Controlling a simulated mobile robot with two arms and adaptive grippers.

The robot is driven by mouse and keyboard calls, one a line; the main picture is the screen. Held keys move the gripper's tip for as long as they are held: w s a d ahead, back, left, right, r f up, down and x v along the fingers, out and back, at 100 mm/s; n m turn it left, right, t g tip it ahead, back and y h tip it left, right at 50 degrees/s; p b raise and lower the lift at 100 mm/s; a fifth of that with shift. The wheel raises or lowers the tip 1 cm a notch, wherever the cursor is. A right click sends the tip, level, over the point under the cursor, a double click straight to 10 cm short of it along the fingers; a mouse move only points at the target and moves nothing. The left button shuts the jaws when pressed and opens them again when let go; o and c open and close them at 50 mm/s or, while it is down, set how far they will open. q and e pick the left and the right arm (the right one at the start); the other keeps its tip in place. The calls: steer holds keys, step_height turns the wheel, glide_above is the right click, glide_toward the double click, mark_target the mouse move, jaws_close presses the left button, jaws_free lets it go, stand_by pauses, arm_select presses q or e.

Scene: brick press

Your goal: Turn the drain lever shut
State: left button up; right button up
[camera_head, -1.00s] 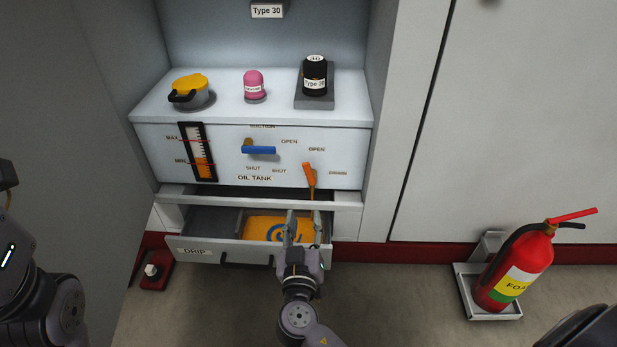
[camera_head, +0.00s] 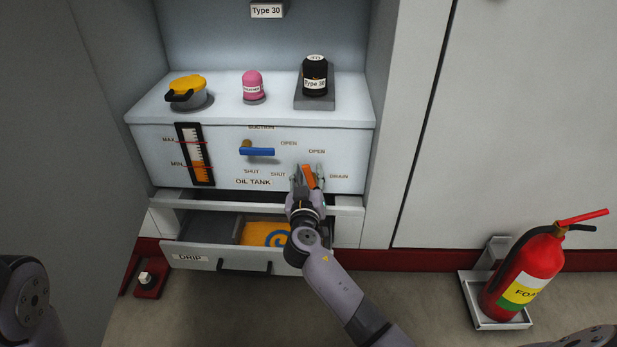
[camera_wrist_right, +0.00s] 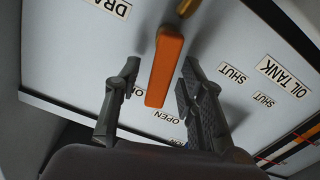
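The orange drain lever (camera_head: 308,177) is on the white oil tank front (camera_head: 225,150), right of the blue suction lever (camera_head: 257,152). It points up from its brass pivot toward the OPEN label. My right gripper (camera_head: 307,172) is at the lever, with one finger on each side. In the right wrist view the orange handle (camera_wrist_right: 164,70) lies between the open fingers (camera_wrist_right: 160,78), with a gap on both sides. The SHUT label (camera_head: 278,174) is left of the lever. The pivot is hidden behind my gripper in the head view. My left gripper is out of view.
Below the tank, the drip drawer (camera_head: 205,258) stands open, with a yellow and blue item (camera_head: 262,232) inside. A yellow-lidded pot (camera_head: 189,92), a pink bottle (camera_head: 252,86) and a black canister (camera_head: 314,78) stand on top. A fire extinguisher (camera_head: 522,275) stands at right.

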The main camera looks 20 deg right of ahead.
steer(key=shift+w+d, duration=0.15)
steer(key=shift+w, duration=0.15)
steer(key=shift+c, duration=0.3)
jaws_close()
